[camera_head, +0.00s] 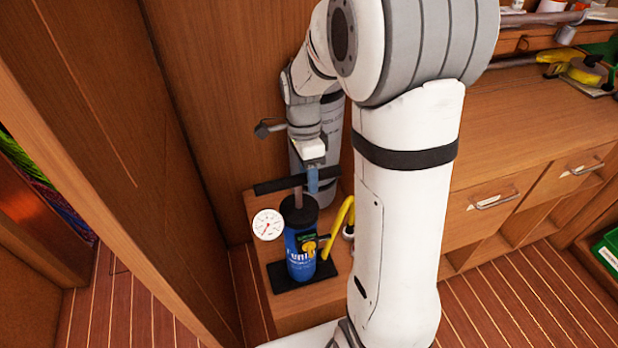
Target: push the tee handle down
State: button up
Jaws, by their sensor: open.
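A blue hand pump (300,255) stands upright on a black foot plate on a low wooden ledge. Its black tee handle (275,185) is a crossbar on a thin grey rod, raised a little above the pump's black cap. My gripper (313,182) points down at the handle, right of the rod. Its blue fingers overlap the crossbar in this view; I cannot tell whether they touch it. The gripper is open, though the gap between its fingers is hard to see from here.
A round white gauge (268,224) sits on the pump's left side. A yellow hose (338,228) curves at its right. A grey cylinder (328,150) stands behind. A wooden partition (120,140) is close on the left, a drawer cabinet (530,190) on the right.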

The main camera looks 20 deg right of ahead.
jog(key=shift+f, duration=0.35)
jog(key=shift+c, duration=0.6)
grip_shut()
